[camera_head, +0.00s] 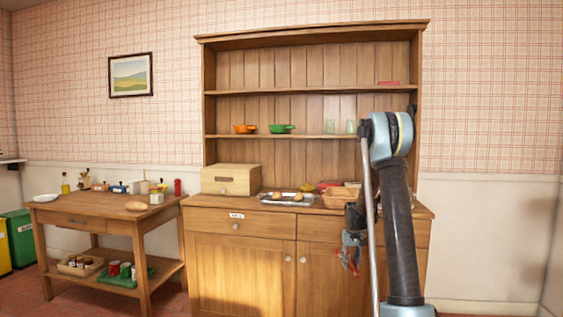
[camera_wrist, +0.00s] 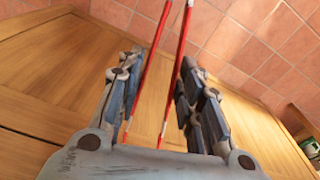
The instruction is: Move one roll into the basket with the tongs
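My gripper (camera_head: 352,250) hangs low in front of the dresser, below its top. In the wrist view the two fingers (camera_wrist: 158,95) stand on either side of red tongs (camera_wrist: 146,75) and appear to press on their two legs. A bit of red also shows below the gripper in the head view. Two brown rolls (camera_head: 298,197) lie on a metal tray (camera_head: 268,201) on the dresser top. A light brown basket (camera_head: 336,201) stands right of the tray, partly hidden by my arm; I cannot see inside it.
A wooden box (camera_head: 231,180) stands left of the tray. Dresser doors (camera_head: 240,275) are close to my gripper. Pots (camera_head: 282,129) and glasses stand on the shelf above. A side table (camera_head: 85,208) on the left holds bottles and a bread-like item.

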